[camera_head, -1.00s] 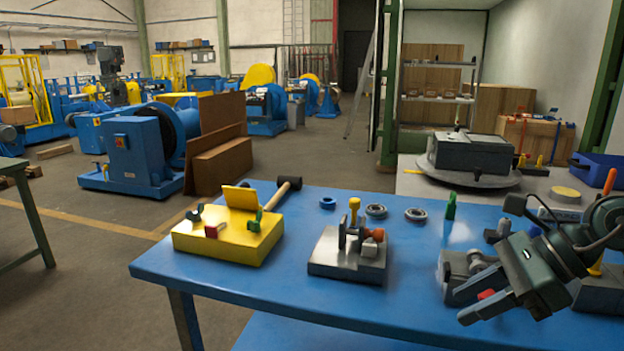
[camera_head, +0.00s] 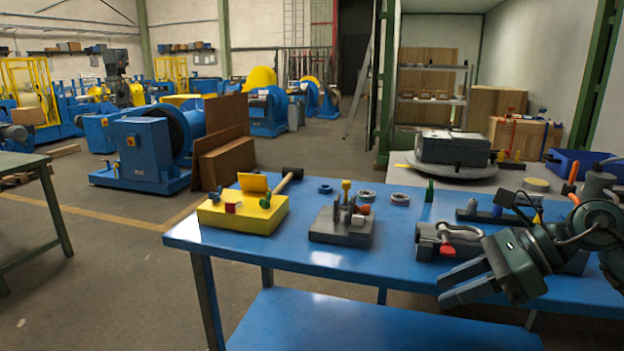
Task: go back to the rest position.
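My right gripper (camera_head: 462,282) shows at the right of the head view, in front of the blue table's right part. Its two fingers point left and stand apart, with nothing between them. It is clear of the grey fixture (camera_head: 428,246) behind it, which carries a shackle-like metal part with a red end (camera_head: 447,250). My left gripper is out of the picture. The yellow block fixture (camera_head: 240,218) and the grey block fixture (camera_head: 341,236) stand on the blue table (camera_head: 285,259), away from the gripper.
A blue bin (camera_head: 582,164) and a grey box on a turntable (camera_head: 452,148) stand behind. Floor at the left is open (camera_head: 110,270).

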